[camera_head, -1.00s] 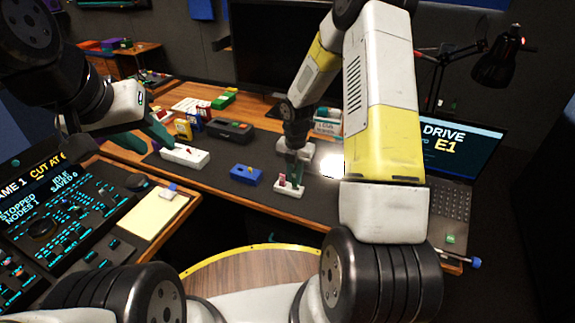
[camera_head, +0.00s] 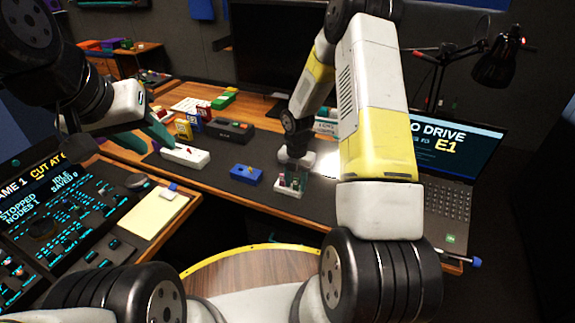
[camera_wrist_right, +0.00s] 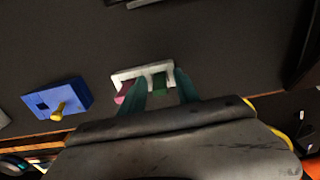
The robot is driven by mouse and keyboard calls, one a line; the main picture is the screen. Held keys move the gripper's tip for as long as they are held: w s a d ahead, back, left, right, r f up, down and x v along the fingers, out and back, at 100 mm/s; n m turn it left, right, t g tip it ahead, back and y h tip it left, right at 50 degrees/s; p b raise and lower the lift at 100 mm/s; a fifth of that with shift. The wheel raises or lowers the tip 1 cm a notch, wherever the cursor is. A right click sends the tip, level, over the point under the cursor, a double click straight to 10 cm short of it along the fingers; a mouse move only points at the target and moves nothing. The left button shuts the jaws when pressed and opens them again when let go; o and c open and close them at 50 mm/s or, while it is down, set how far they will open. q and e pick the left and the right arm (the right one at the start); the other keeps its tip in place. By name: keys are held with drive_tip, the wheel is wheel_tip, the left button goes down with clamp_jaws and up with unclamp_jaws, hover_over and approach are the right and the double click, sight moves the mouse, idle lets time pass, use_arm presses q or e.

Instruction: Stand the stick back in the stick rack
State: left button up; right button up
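The stick rack (camera_head: 286,194) is a small white block at the front middle of the dark desk mat; it also shows in the right wrist view (camera_wrist_right: 126,76). A pink stick (camera_wrist_right: 124,92) stands in its left part. A dark green stick (camera_wrist_right: 159,82) stands in its right part, upright as far as I can tell. My right gripper (camera_head: 293,182) is over the rack, its teal fingers apart on either side of the green stick, with gaps visible in the wrist view (camera_wrist_right: 160,76). My left gripper (camera_head: 152,146) is open and empty near the white box.
A blue box with a yellow knob (camera_head: 246,174) lies left of the rack. A white box with a red button (camera_head: 185,158) and a black case (camera_head: 230,130) are further left. A laptop (camera_head: 455,190) stands at the right. The mat between blue box and rack is clear.

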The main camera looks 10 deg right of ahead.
drive_tip(key=shift+r, duration=0.15)
wheel_tip(320, 180, up, 12)
wheel_tip(320, 180, up, 11)
drive_tip(key=m+t, duration=0.2)
drive_tip(key=m, duration=0.5)
hover_over(296, 179)
drive_tip(key=s, duration=0.4)
drive_tip(key=s+a+r+m+t+y, duration=0.1)
drive_tip(key=s+r+m+t, duration=0.1)
drive_tip(key=s+r+m, duration=0.5)
drive_tip(key=s+a+r+m+t+y, duration=0.1)
drive_tip(key=s+r+m+t, duration=0.1)
drive_tip(key=s+r+m, duration=0.5)
drive_tip(key=shift+s+m, duration=3.05)
drive_tip(key=shift+m, duration=0.75)
drive_tip(key=shift+a+r, duration=0.1)
